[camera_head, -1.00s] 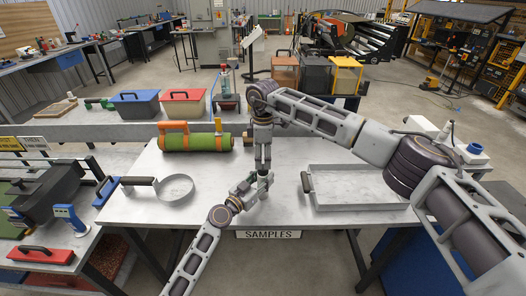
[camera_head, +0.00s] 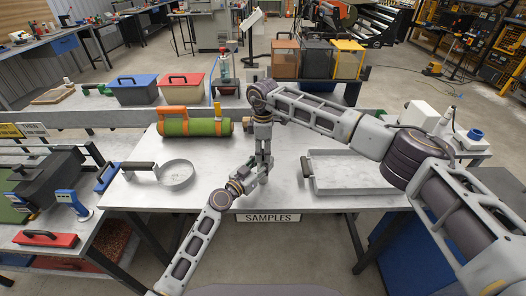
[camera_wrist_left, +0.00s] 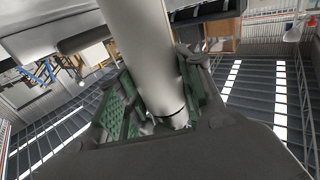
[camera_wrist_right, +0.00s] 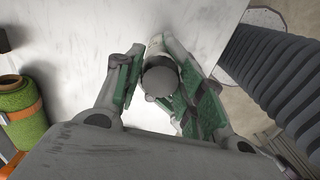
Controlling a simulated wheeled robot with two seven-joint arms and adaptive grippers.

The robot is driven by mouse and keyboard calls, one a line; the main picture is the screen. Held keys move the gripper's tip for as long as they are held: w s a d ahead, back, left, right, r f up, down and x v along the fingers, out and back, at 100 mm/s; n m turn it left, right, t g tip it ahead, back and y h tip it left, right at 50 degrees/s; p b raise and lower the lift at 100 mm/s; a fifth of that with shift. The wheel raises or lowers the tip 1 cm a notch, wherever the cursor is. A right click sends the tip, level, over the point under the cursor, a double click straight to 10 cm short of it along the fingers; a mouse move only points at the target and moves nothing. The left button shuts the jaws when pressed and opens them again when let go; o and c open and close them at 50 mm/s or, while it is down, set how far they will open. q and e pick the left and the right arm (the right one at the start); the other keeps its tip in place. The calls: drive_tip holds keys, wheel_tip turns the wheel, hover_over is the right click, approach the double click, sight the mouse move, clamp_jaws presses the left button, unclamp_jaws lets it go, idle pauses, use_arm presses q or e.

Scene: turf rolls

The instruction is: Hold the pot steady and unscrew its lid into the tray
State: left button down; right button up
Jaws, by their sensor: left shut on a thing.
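The pot (camera_wrist_left: 148,45) is a pale grey cylinder in the left wrist view, running between the green-padded fingers of my left gripper (camera_wrist_left: 160,105), which is shut on it. The right wrist view looks down on its round grey lid (camera_wrist_right: 160,77). My right gripper (camera_wrist_right: 160,88) is open, with one green-padded finger on each side of the lid. I cannot tell whether the pads touch it. In the head view my right gripper (camera_head: 263,160) points down above my left gripper (camera_head: 252,175), and they mostly hide the pot. The grey tray (camera_head: 355,189) lies to the right on the table.
A round shallow pan (camera_head: 177,176) with a dark handle lies left on the grey table (camera_head: 225,165). A green turf roll (camera_head: 190,128) with orange straps lies behind it. Blue and red boxes (camera_head: 183,88) stand on the rear bench.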

drive_tip(key=c, duration=0.6)
drive_tip(key=n, duration=2)
drive_tip(key=shift+w+r, duration=0.1)
drive_tip(key=n, duration=0.6)
drive_tip(key=shift+n, duration=0.4)
drive_tip(key=n, duration=2.7)
drive_tip(key=shift+r, duration=1.15)
idle(0.5)
